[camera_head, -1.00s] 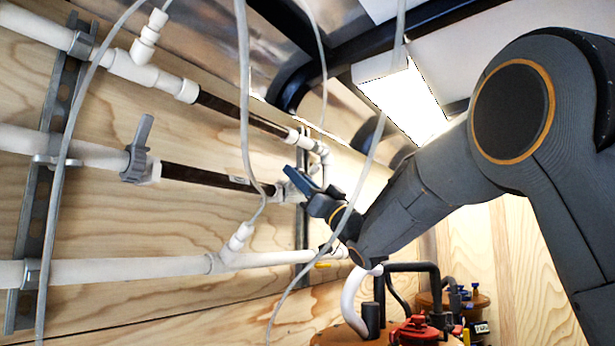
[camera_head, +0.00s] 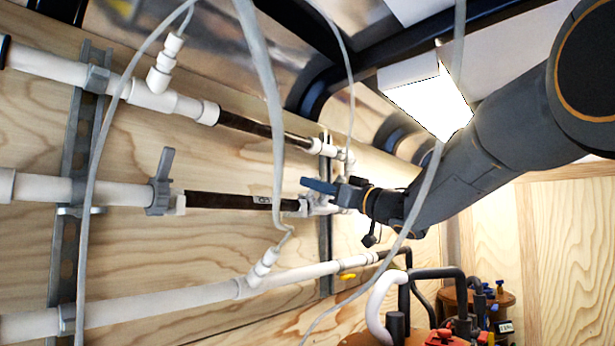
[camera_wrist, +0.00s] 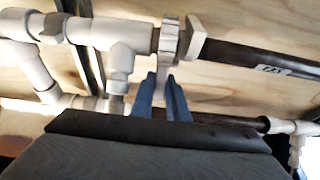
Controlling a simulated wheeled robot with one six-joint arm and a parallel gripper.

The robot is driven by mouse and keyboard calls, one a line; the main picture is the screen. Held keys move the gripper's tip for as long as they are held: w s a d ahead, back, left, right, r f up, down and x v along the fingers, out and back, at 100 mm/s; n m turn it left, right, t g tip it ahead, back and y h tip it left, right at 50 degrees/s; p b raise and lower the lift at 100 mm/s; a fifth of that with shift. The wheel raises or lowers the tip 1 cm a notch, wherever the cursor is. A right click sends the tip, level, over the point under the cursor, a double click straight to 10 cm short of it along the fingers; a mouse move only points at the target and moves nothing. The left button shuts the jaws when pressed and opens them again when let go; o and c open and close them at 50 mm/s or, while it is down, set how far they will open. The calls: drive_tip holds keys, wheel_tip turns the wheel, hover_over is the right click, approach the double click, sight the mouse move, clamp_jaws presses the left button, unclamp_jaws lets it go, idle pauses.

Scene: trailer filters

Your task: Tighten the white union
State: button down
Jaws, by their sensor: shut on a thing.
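The white union (camera_wrist: 170,42) is a pale ribbed nut with a lever on the middle pipe line, between a white tee (camera_wrist: 125,38) and a dark pipe (camera_wrist: 255,62). It also shows small and partly covered in the head view (camera_head: 304,206). My gripper (camera_wrist: 160,78) has blue fingers reaching up from below to the union in the wrist view. They are shut with the union's lever between the tips; the exact contact is hard to see. In the head view my gripper (camera_head: 322,187) is at the right end of the dark middle pipe.
A grey winged union (camera_head: 162,182) sits at the left end of the dark middle pipe. White pipes run above and below along the plywood wall. Grey cables (camera_head: 268,110) hang in front. Red and brown filter housings (camera_head: 445,336) stand at the lower right.

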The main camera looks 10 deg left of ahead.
drive_tip(key=shift+r, duration=0.1)
drive_tip(key=c, duration=1.7)
unclamp_jaws()
drive_tip(key=shift+a, duration=0.1)
drive_tip(key=shift+s+d+f, duration=0.15)
drive_tip(key=shift+d+f, duration=0.05)
drive_tip(key=shift+d, duration=0.15)
drive_tip(key=b+v, duration=0.3)
drive_tip(key=v, duration=0.4)
